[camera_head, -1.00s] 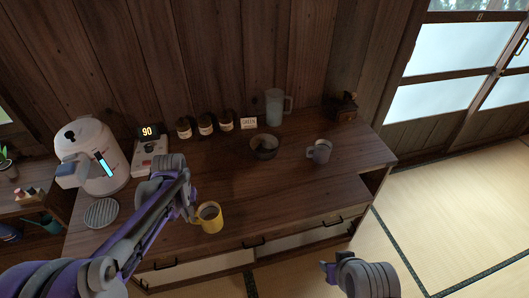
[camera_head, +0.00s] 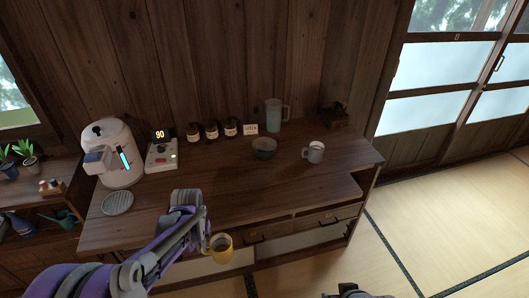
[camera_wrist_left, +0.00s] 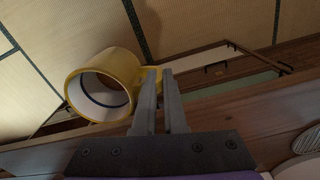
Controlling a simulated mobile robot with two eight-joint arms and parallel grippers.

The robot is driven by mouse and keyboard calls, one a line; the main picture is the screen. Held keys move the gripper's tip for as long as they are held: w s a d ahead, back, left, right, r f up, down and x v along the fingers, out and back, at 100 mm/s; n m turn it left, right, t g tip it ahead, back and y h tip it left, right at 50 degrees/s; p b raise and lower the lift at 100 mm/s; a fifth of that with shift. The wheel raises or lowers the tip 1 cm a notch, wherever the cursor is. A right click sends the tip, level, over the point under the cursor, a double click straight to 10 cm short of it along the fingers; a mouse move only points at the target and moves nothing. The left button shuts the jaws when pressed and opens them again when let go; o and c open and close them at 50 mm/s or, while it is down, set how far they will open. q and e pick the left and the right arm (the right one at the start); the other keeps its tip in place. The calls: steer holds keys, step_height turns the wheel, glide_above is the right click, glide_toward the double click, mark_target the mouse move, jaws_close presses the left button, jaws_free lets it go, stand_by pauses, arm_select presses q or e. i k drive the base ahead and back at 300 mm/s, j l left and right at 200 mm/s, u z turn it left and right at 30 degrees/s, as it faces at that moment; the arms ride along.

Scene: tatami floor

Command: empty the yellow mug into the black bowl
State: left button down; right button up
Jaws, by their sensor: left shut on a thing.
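The yellow mug (camera_head: 221,250) is held by its handle side in my left gripper (camera_head: 207,243), which is shut on it. It looks roughly upright, in front of the counter's front edge. In the left wrist view the mug (camera_wrist_left: 105,84) sits at the fingertips of my gripper (camera_wrist_left: 160,78), its round mouth facing the camera; what is inside is too dark to tell. The black bowl (camera_head: 264,149) stands on the counter toward the back, apart from the mug. Only a bit of my right arm shows at the bottom edge; its jaw state is unclear.
A round grey coaster (camera_head: 117,202) lies at left. The middle is clear.

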mark_target(263, 148)
steer(key=k+z, duration=0.15)
steer(key=z, duration=0.2)
steer(key=j+z, duration=0.1)
steer(key=z, duration=0.7)
steer(key=k+j, duration=0.8)
steer(key=i+j, duration=0.15)
steer(key=i, duration=0.35)
steer(key=i+j, duration=0.2)
steer(key=i, duration=0.3)
steer(key=i+j, duration=0.15)
steer(key=i, duration=0.35)
